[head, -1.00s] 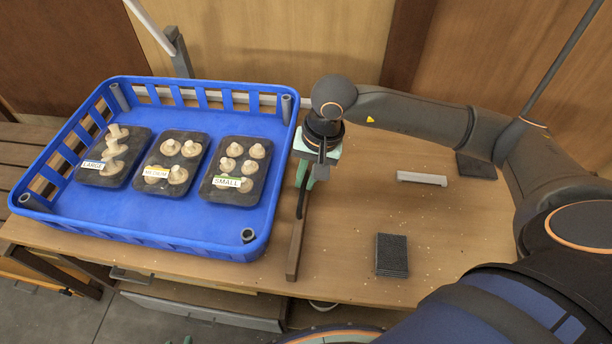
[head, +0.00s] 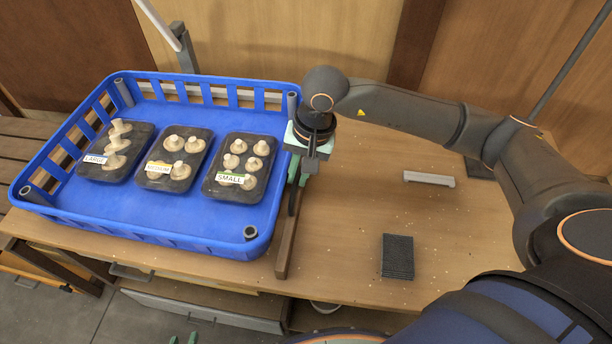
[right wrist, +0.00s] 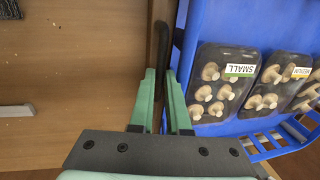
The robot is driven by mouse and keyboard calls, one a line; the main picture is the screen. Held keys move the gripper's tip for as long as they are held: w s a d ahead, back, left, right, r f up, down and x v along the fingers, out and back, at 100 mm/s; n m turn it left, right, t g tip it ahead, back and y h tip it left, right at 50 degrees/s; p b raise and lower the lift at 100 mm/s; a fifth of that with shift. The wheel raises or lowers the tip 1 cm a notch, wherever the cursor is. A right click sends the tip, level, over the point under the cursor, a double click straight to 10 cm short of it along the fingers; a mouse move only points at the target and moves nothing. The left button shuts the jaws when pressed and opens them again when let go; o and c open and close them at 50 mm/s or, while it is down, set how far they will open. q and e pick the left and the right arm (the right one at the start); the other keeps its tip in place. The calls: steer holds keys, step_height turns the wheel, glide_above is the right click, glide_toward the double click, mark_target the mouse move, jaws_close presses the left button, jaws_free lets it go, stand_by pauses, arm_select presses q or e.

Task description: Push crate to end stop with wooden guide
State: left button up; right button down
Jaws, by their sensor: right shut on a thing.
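The blue crate (head: 150,232) sits on the left of the table and holds three dark trays of mushrooms labelled large, medium and small. The wooden guide (head: 286,250) is a narrow brown bar along the crate's right side. They are very close; I cannot tell whether they touch. My right gripper (head: 299,180) is shut on the guide's black handle (right wrist: 162,48), beside the crate's right wall (right wrist: 190,40). My left gripper (head: 183,339) shows only as two green fingertips, apart and empty, at the bottom edge. I cannot make out the end stop.
A black ribbed pad (head: 397,257) and a pale grey bar (head: 428,178) lie on the table (head: 350,230) to the right. Small crumbs are scattered there. A grey post (head: 186,50) stands behind the crate.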

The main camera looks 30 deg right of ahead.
steer(key=shift+d, duration=0.1)
steer(key=c, duration=1.2)
jaws_free()
steer(key=o, duration=0.3)
